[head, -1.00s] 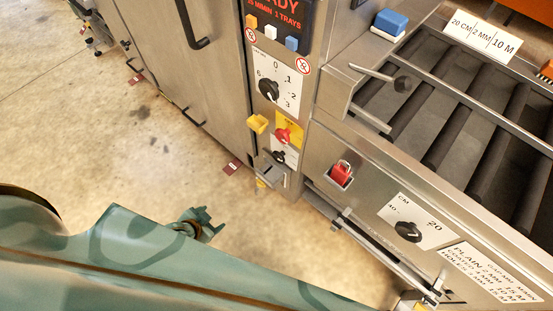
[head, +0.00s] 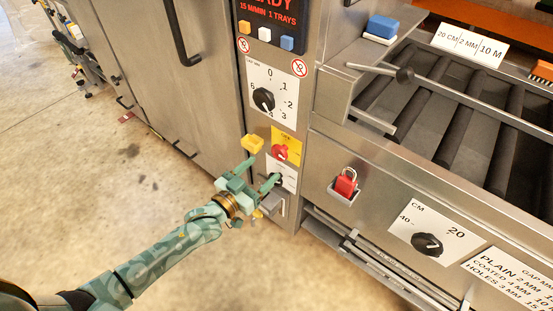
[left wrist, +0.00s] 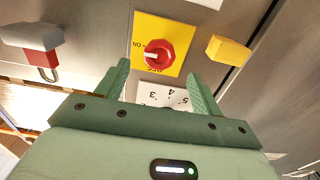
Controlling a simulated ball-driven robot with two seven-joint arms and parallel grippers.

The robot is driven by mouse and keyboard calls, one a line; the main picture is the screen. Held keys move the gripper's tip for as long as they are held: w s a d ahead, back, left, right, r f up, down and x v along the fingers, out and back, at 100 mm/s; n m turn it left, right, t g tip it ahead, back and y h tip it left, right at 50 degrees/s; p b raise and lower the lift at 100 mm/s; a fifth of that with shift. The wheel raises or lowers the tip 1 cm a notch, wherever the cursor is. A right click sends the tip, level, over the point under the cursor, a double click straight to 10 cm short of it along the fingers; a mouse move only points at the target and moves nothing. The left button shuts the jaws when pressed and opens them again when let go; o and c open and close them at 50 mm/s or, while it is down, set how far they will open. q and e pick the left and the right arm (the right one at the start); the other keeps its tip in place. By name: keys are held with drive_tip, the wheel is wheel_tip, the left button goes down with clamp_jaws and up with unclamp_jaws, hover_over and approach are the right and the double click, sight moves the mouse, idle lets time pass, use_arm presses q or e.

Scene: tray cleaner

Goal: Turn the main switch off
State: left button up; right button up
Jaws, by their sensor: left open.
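The main switch, a red rotary knob (head: 280,152) on a yellow plate, sits on the narrow steel control column. In the left wrist view the red knob (left wrist: 160,54) appears upside down, just beyond and between the fingertips, with its white mark toward the ON side. My left gripper (head: 262,172) is open in front of the column, just below and left of the knob. Its two fingers (left wrist: 158,74) also show in the left wrist view, with nothing between them. The fingers seem apart from the knob. My right gripper is not in view.
A yellow block (head: 251,143) juts out beside the switch. Below it is a white plate with a small black knob (head: 277,180), partly hidden by the gripper. A larger black dial (head: 263,98) is above. A red padlock (head: 346,184) hangs to the right. Open floor lies left.

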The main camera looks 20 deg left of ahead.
sight(277, 155)
use_arm(q)
drive_tip(key=b+x, duration=0.1)
drive_tip(key=x, duration=0.5)
drive_tip(key=shift+w+f+b, duration=0.1)
drive_tip(key=shift+f+b, duration=0.05)
drive_tip(key=shift+b, duration=0.25)
drive_tip(key=shift+w, duration=0.25)
drive_tip(key=shift+w+d, duration=0.1)
drive_tip(key=shift+d, duration=0.05)
drive_tip(key=shift+c, duration=1.2)
drive_tip(key=c, duration=0.7)
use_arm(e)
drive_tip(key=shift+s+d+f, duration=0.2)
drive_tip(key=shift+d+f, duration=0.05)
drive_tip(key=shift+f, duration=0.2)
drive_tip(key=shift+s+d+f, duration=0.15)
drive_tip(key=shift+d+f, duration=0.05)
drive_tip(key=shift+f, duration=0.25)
